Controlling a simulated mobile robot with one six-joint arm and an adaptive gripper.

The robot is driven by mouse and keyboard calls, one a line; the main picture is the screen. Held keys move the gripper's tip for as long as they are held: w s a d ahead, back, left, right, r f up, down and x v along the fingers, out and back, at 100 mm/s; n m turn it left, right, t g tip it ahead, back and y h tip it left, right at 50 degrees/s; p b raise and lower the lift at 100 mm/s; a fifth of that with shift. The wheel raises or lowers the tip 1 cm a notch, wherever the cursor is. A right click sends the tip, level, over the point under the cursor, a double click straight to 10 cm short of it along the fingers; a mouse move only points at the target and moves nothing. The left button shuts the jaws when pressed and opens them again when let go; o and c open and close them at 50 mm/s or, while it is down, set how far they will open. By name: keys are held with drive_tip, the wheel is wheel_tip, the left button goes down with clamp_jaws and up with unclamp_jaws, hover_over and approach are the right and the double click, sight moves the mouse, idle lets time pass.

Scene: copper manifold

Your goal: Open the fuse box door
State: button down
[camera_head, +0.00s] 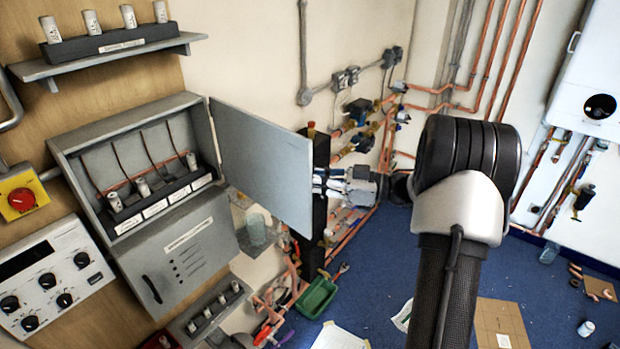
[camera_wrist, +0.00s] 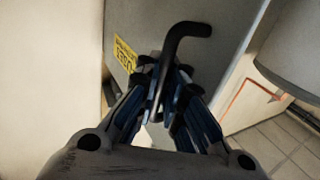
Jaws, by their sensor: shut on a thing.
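The grey fuse box (camera_head: 115,125) is on the wooden board at the left of the head view. Its door (camera_head: 262,158) stands wide open, swung out to the right from the hinge on the box's right side. The inside of the box shows. In the wrist view the door's outer face (camera_wrist: 225,22) has a yellow label and a black bent handle (camera_wrist: 186,32). My gripper (camera_wrist: 163,78) is shut on the handle. In the head view my gripper is at the door's free edge, partly hidden behind the door, and the handle is hidden.
Inside the box is a dark rack (camera_head: 165,192) with white fuses and copper wires. Below is a closed grey lower panel (camera_head: 185,250). A shelf (camera_head: 110,50) with several white fuses is above. Copper pipes and valves (camera_head: 350,140) lie behind the arm. A green tray (camera_head: 315,297) is on the blue floor.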

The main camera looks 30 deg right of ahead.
drive_tip(key=shift+s+f, duration=0.1)
drive_tip(key=shift+f, duration=0.05)
drive_tip(key=c, duration=2.1)
unclamp_jaws()
drive_tip(key=shift+o, duration=0.5)
drive_tip(key=shift+s+d, duration=0.2)
drive_tip(key=shift+w, duration=0.1)
drive_tip(key=shift+a, duration=0.1)
drive_tip(key=v, duration=1.2)
drive_tip(key=shift+w, duration=0.1)
